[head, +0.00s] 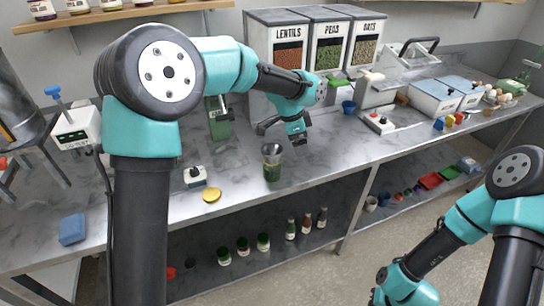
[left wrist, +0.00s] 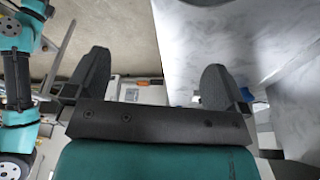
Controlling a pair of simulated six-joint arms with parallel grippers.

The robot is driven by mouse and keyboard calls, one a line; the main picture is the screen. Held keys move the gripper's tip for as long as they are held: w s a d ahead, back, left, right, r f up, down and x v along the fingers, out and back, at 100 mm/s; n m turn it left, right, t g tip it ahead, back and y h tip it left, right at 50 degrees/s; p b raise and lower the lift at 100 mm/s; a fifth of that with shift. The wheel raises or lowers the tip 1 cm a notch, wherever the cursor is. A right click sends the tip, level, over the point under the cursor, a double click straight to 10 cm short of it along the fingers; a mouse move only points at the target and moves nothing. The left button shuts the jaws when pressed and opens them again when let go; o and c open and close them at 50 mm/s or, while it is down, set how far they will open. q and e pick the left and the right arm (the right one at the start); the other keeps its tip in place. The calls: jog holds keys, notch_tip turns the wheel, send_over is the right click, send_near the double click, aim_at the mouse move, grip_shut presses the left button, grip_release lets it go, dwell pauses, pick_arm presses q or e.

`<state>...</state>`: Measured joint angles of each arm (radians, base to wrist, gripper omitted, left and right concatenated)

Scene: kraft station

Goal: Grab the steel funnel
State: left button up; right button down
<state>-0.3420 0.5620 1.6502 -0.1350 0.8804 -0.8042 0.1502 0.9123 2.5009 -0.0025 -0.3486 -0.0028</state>
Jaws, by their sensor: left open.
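The steel funnel (head: 271,149) appears as a small grey cone sitting in the mouth of a green jar (head: 272,171) near the front edge of the counter. My left gripper (head: 284,131) is above and slightly right of the funnel, apart from it. In the left wrist view the left gripper (left wrist: 152,82) is open with nothing between its fingers, and the funnel cannot be made out there. My right arm is at the lower right of the head view; its fingers are not visible.
Lentil, pea and oat dispensers (head: 290,22) stand behind. A blue sponge (head: 72,229) is at far left. Bottles stand on the lower shelf (head: 270,265).

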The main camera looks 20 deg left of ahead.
aim_at(273, 149)
pick_arm(q)
jog(key=a+r+m+y, duration=0.1)
jog(key=a+m, duration=0.1)
jog(key=s+a+r+m+g+y, duration=0.1)
jog(key=a, duration=0.1)
jog(key=a+m+y, duration=0.1)
jog(key=a+m, duration=0.1)
jog(key=a, duration=0.1)
jog(key=shift+s+a+r+m+g, duration=0.1)
jog(key=shift+s+r+m+g, duration=0.1)
jog(key=shift+r+m+g, duration=0.15)
jog(key=shift+f, duration=1.1)
jog(key=shift+f, duration=0.15)
jog(key=shift+a+f, duration=0.2)
jog(key=shift+f, duration=2.25)
jog(key=shift+c, duration=0.5)
